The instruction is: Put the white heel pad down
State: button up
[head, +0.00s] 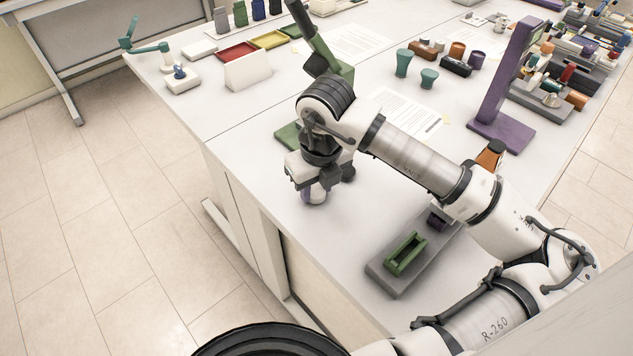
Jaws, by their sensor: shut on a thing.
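My gripper (316,188) points down over the front left part of the white table, near its left edge. Its fingers are closed around a small pale piece with a purplish tint, the white heel pad (314,198) as far as I can tell. Most of the pad is hidden by the fingers. I cannot tell whether its underside touches the tabletop.
Just behind my gripper is a green stand (289,136). To the right are a grey base with a green holder (406,255) and a purple stand (497,125). Papers (405,112) lie behind my arm. The tabletop around the gripper is mostly bare.

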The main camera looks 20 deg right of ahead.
aim_at(320, 197)
jog(key=shift+f+b, duration=0.3)
jog(key=shift+b, duration=0.05)
jog(key=o, duration=1)
jog(key=shift+r, duration=0.1)
jog(key=shift+c, duration=0.2)
jog(key=shift+r+p, duration=0.2)
jog(key=shift+p, duration=0.2)
notch_tip(320, 197, up, 12)
jog(key=s+b, duration=0.1)
jog(key=b, duration=0.2)
jog(key=shift+s, duration=0.2)
jog(key=shift+d, duration=0.1)
